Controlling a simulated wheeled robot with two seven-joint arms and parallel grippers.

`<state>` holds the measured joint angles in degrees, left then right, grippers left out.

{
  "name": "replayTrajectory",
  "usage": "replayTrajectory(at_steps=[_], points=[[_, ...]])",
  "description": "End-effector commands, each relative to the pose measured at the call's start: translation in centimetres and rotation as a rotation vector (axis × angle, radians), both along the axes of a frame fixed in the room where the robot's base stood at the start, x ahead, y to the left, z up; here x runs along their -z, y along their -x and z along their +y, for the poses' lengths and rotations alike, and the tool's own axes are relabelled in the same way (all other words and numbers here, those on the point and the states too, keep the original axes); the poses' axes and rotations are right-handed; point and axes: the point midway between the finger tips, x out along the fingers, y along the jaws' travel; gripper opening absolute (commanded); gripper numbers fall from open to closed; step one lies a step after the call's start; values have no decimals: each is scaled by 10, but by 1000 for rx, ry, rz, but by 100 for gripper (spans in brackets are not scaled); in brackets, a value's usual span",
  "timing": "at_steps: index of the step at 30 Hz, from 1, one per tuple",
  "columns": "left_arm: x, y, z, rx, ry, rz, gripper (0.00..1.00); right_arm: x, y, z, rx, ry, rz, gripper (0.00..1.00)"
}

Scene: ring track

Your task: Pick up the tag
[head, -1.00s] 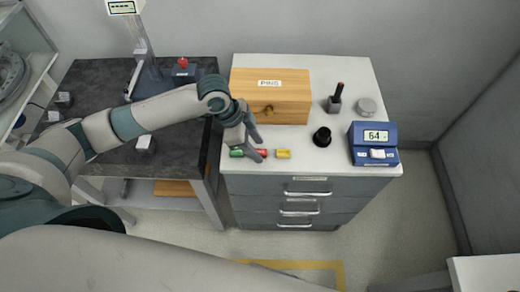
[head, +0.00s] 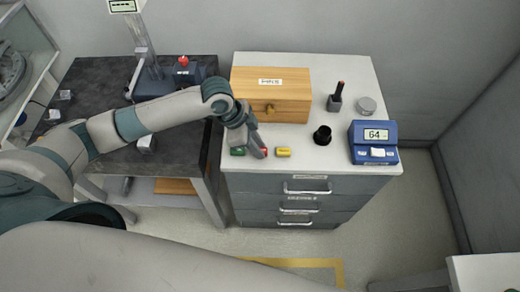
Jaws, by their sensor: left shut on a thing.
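A small red tag (head: 265,152) is at the front edge of the white cabinet top, mostly hidden by the fingers of my left gripper (head: 258,150). That gripper points down and is shut on the red tag. I cannot tell whether the tag is clear of the surface. A green tag (head: 238,151) lies just left of the fingers and a yellow tag (head: 283,152) lies just right of them. My right gripper is not in view.
Behind the gripper stands a wooden box (head: 270,95) with a knob. A black cup (head: 322,135), a dark bottle-like item (head: 336,98), a round grey lid (head: 367,105) and a blue display device (head: 373,142) stand to the right. A dark table (head: 95,85) is at left.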

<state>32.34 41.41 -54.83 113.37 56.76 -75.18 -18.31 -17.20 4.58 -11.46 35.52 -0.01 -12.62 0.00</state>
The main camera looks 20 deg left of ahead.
Motion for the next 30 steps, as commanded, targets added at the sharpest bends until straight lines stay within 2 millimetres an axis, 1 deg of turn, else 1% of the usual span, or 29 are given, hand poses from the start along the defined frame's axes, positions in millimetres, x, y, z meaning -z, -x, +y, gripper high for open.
replayTrajectory(at_steps=[5,8,11,16,27,30], points=[[-2,0,0,0,0,-1,0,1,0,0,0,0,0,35],[-6,-1,0,-1,0,-2,0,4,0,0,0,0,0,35],[-14,-1,0,1,1,-4,0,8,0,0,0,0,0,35],[-38,-1,-1,2,1,-6,0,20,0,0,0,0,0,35],[-81,37,-61,6,4,-4,0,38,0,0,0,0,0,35],[-91,46,-75,5,4,-2,0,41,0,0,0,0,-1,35]])
